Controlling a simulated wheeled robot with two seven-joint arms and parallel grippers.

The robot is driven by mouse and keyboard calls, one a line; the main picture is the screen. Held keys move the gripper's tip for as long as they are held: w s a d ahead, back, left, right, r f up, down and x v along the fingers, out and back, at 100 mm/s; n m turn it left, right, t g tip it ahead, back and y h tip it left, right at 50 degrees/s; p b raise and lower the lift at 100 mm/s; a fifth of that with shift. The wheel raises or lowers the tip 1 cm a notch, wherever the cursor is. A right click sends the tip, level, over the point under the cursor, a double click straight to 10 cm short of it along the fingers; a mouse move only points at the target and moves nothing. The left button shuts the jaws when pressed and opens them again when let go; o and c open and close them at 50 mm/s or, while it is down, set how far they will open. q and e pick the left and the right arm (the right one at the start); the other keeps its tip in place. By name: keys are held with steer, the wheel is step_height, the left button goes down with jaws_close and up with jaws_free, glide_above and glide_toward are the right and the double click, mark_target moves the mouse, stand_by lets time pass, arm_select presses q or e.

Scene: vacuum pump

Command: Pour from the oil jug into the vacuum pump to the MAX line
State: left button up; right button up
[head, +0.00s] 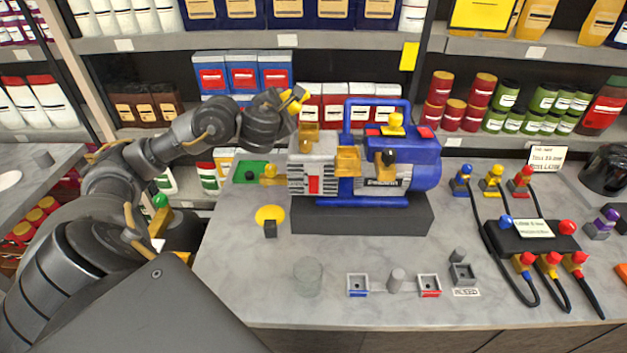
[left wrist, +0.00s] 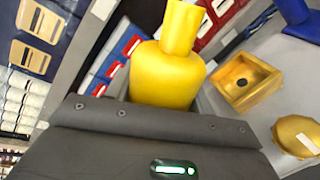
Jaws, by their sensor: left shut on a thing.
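The blue and grey vacuum pump (head: 412,150) stands on a dark base on the counter. A square brass-coloured port (head: 308,137) is open on top of its grey end; it also shows in the left wrist view (left wrist: 243,80). An amber window (head: 347,161) is on its front; I cannot read a level or MAX line. My left gripper (head: 284,103) is shut on the yellow oil jug (head: 295,97), above and slightly left of the port. The jug looks tilted, and its neck shows in the left wrist view (left wrist: 180,28). No oil stream is visible. My right gripper is not in view.
A yellow disc (head: 270,215) and a small dark block lie left of the pump base. Small square holders (head: 358,285) and grey cylinders stand in front. A black box with cables (head: 530,235) is at right.

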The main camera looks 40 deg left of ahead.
arm_select(q)
steer(key=shift+r, duration=0.1)
steer(key=shift+w+d+n+b, duration=0.15)
steer(key=shift+d+n+b, duration=0.1)
steer(key=shift+n+b, duration=0.3)
steer(key=shift+w+d+r+n+t, duration=0.1)
steer(key=shift+r+n+t, duration=0.15)
steer(key=shift+t, duration=0.05)
steer(key=shift+d+f+b, duration=0.1)
steer(key=shift+f+b, duration=0.05)
steer(key=shift+b, duration=0.4)
steer(key=shift+w+d+f+n+h+b, duration=0.1)
steer(key=shift+w+d+n+h+b, duration=0.2)
steer(key=shift+n+b, duration=0.4)
steer(key=shift+t, duration=0.3)
